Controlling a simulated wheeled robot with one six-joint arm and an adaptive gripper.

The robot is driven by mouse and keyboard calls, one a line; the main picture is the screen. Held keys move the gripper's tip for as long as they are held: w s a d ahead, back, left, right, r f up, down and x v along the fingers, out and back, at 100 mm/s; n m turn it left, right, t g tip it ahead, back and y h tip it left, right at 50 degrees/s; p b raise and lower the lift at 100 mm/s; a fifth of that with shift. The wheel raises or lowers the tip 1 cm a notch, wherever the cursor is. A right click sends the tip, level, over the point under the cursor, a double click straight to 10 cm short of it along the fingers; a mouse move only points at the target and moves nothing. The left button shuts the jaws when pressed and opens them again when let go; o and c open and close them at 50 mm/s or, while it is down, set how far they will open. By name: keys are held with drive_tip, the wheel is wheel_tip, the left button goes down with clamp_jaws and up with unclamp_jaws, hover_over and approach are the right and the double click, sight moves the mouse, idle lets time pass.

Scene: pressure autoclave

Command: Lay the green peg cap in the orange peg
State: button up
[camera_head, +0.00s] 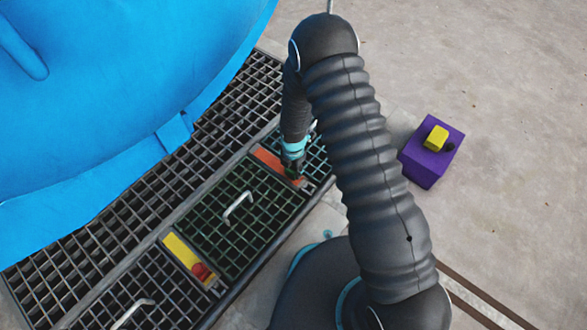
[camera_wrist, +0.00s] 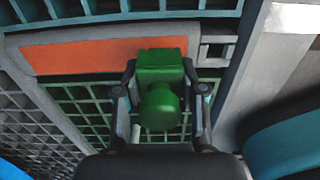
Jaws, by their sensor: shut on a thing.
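The green peg cap (camera_wrist: 160,104) is held between the two fingers of my gripper (camera_wrist: 160,100) in the wrist view. Its square block end overlaps the edge of the orange peg plate (camera_wrist: 95,56), and its round knob points toward the camera. I cannot tell whether the cap touches the plate. In the head view my gripper (camera_head: 292,168) points down at the lower right end of the orange plate (camera_head: 268,159). There the cap is mostly hidden by the gripper.
A yellow plate (camera_head: 185,255) with a red cap (camera_head: 200,271) lies further along the grating. A green grate panel (camera_head: 250,225) with a white handle lies between the plates. A purple box (camera_head: 431,160) with a yellow block stands at right. A large blue vessel (camera_head: 120,90) fills the upper left.

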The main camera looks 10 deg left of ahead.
drive_tip(key=shift+f+b, duration=0.9)
drive_tip(key=shift+f, duration=0.25)
drive_tip(key=o, duration=1.2)
wheel_tip(320, 180, up, 12)
drive_tip(key=shift+r, duration=0.1)
